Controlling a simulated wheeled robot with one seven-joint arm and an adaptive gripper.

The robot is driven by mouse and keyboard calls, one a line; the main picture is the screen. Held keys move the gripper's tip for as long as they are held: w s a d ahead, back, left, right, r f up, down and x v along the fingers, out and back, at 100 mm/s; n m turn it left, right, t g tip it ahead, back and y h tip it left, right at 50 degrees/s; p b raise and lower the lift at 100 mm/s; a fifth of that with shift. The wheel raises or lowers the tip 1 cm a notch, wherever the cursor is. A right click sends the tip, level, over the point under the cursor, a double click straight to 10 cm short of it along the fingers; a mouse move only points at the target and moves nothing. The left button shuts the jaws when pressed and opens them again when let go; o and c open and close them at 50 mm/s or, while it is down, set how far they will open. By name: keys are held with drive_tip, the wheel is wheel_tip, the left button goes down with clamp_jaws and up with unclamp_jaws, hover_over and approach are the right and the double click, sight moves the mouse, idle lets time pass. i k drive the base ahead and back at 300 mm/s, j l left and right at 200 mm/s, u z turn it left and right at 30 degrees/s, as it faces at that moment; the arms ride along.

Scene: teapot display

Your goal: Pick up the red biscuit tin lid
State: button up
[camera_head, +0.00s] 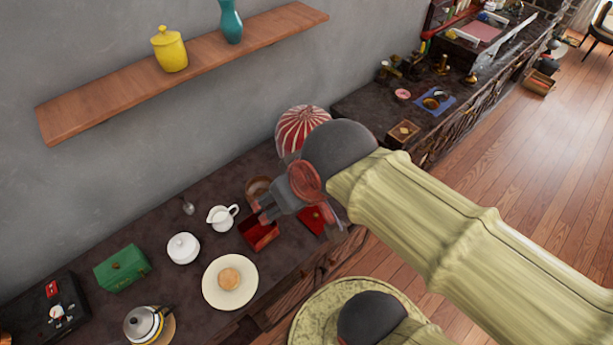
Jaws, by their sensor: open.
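A red box-shaped tin (258,234) with a dark inside stands on the dark sideboard, just below and left of my gripper. A flat red piece (313,219), which looks like the lid, lies to its right near the front edge, partly hidden by my gripper and wrist. My gripper (266,211) is open and hangs above the tin's far edge, with its fingers pointing left. I cannot tell whether the fingers touch anything.
A white creamer (222,217), a white sugar bowl (183,248) and a plate with a biscuit (211,289) stand to the left. A brown bowl (257,187) and a red-striped round object (301,128) are behind my gripper. A green box (122,268) is farther left.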

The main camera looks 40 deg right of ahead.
sight(312, 216)
drive_tip(key=z, duration=0.8)
